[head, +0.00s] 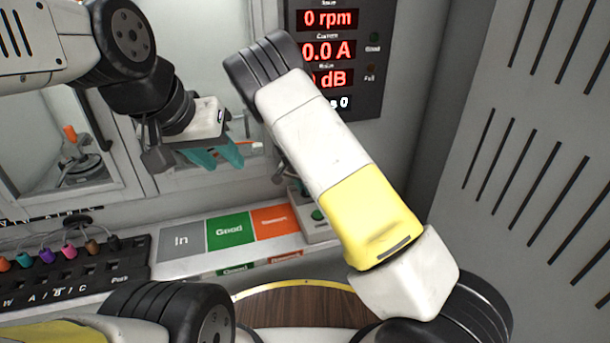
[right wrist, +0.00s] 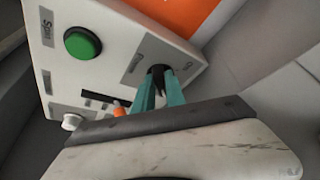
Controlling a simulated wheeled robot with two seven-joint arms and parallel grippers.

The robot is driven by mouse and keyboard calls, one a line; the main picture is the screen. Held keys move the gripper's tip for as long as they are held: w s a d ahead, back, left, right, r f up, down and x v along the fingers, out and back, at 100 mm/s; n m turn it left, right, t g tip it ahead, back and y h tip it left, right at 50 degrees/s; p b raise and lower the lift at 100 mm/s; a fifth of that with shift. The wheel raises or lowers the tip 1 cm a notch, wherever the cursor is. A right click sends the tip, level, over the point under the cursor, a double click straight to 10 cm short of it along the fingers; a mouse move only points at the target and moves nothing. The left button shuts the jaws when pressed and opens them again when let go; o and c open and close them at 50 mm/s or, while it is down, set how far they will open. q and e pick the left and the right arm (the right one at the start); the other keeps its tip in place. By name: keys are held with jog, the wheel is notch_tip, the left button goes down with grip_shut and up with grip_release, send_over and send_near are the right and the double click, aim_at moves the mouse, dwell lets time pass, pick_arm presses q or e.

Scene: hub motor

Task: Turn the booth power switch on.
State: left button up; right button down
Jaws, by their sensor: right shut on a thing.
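The control box (right wrist: 108,55) fills much of the right wrist view; it also shows in the head view (head: 318,232), partly hidden by my right arm. The switch's exact position is hidden between the fingers. In the head view my right gripper is mostly hidden behind its arm. My left gripper (head: 222,160) hangs open and empty before the booth window.
A white knob (right wrist: 71,122) and an orange part (right wrist: 120,108) sit near the right fingers. Left of the box are the In, green Good (head: 230,231) and orange (head: 275,222) areas. A display (head: 330,50) reads 0 rpm. A black connector strip (head: 75,272) lies left.

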dwell(0.3)
jog(key=c, duration=1.4)
grip_release()
jog(key=shift+r, duration=0.1)
jog(key=v, duration=0.7)
jog(key=shift+s+a+r, duration=0.1)
jog(key=shift+s+r, duration=0.05)
jog(key=shift+r, duration=0.1)
